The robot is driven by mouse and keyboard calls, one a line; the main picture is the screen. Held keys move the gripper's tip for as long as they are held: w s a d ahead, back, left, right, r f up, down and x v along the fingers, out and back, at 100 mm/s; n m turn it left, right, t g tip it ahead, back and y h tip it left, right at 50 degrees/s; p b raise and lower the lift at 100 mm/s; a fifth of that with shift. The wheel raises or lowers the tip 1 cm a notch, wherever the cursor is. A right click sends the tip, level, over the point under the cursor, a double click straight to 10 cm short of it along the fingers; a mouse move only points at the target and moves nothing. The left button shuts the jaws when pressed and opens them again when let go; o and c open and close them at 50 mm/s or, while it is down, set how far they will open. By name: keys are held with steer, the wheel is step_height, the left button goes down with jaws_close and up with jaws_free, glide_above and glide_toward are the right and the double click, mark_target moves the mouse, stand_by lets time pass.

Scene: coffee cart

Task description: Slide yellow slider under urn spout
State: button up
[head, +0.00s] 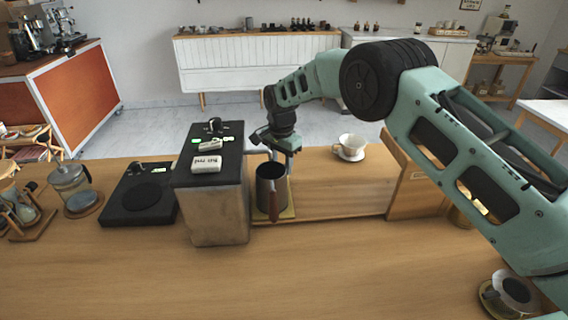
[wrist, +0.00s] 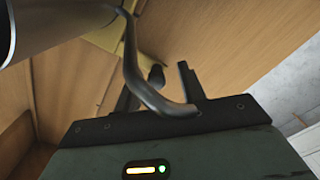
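The yellow slider (head: 289,213) is a flat plate on the wooden counter, just right of the urn (head: 217,214). A dark metal pitcher (head: 268,195) with a brown handle stands on it and hides most of it. Part of the yellow slider also shows in the wrist view (wrist: 104,36). My gripper (head: 284,158) is low behind the pitcher, beside the urn's right side. In the wrist view its two fingers (wrist: 156,82) stand apart. A dark rounded piece shows between them, without clear contact. A curved metal tube, perhaps the spout, crosses in front of the fingers.
A wooden track or board (head: 340,190) runs right from the slider to a wooden block (head: 418,192). A white cup (head: 351,142) on a saucer stands behind it. A black scale (head: 140,197) and a glass press (head: 70,181) stand left.

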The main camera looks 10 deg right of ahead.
steer(key=shift+d, duration=0.15)
steer(key=shift+r, duration=0.45)
step_height(320, 180, up, 16)
steer(key=b, duration=0.3)
steer(key=shift+r, duration=0.25)
